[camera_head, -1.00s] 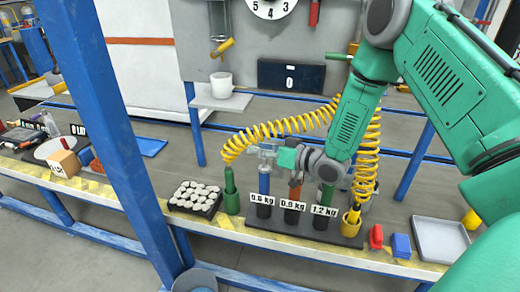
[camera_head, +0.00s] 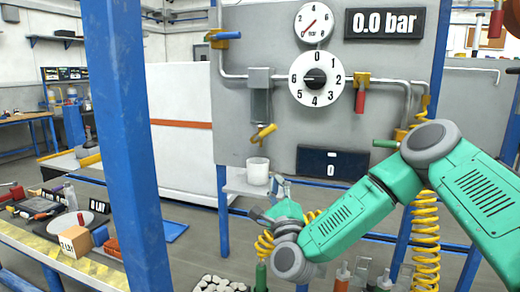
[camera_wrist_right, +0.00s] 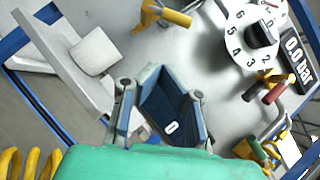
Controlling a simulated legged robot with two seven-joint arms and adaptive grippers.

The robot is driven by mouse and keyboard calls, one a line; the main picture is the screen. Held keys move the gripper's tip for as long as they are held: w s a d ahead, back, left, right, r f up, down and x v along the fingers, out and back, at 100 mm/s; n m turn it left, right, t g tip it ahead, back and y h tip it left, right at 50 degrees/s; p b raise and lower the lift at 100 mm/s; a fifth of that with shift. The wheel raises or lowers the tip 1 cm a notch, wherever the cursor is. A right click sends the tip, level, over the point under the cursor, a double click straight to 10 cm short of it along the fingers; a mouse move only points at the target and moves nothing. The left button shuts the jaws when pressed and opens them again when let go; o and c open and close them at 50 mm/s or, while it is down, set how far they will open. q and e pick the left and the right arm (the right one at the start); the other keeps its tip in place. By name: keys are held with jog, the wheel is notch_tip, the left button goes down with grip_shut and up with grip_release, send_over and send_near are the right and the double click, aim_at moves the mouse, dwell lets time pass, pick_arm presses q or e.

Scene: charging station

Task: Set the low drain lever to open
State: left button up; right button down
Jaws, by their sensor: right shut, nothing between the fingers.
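A yellow lever (camera_head: 263,133), apparently the low drain lever, sits under a clear cylinder (camera_head: 260,103) on the grey panel. Its handle slants up to the right. It also shows at the top of the right wrist view (camera_wrist_right: 170,14). A white cup (camera_head: 257,171) stands below it on a small shelf (camera_head: 236,185). My right gripper (camera_head: 279,182) is shut and empty, in front of the panel, just right of the cup in the picture and below the lever, apart from it. My left gripper is not in view.
The panel carries a dial (camera_head: 316,78), a gauge, a red-handled lever (camera_head: 360,97), a green-handled lever (camera_head: 385,143) and a blue-handled lever (camera_head: 228,35). A dark display (camera_head: 332,163) lies behind my arm. A blue post (camera_head: 128,150) stands left. A yellow coiled hose (camera_head: 425,235) hangs right.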

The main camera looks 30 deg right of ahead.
aim_at(268, 131)
pick_arm(q)
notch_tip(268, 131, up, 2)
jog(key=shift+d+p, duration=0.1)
jog(key=shift+p, duration=0.95)
pick_arm(e)
jog(key=w+d+r+m, duration=0.1)
jog(key=w+d+r, duration=0.3)
jog(key=w+r, duration=0.4)
jog(key=shift+w+d+r+m+g, duration=0.2)
jog(key=shift+w+r+m+g, duration=0.15)
jog(key=shift+w, duration=0.65)
